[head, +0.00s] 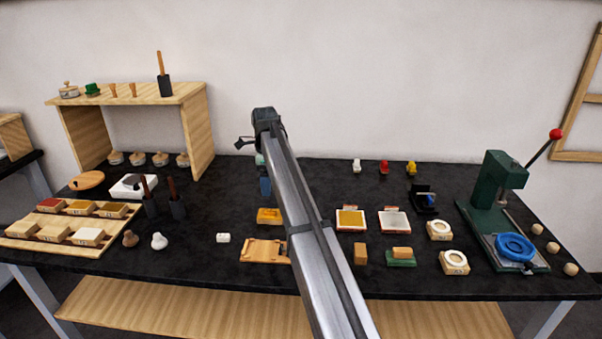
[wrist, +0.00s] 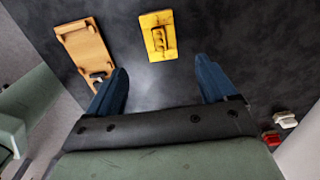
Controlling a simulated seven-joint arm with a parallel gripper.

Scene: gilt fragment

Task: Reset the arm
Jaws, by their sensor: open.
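My gripper (wrist: 161,70) shows in the wrist view with its two blue fingers spread wide apart and nothing between them. In the head view one blue finger of my gripper (head: 265,187) shows, pointing down over the back middle of the black table (head: 225,190); the rest is hidden behind my arm. A yellow block (wrist: 158,36) lies beyond the fingertips in the wrist view, apart from them; it also shows in the head view (head: 268,215). A wooden board (wrist: 85,48) lies beside it, to the left in the wrist view.
A wooden shelf (head: 150,100) stands at the left, with a sectioned tray (head: 30,243) before it. A green press (head: 490,185) stands at the right. Small white, red (head: 384,167) and yellow pieces line the back edge.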

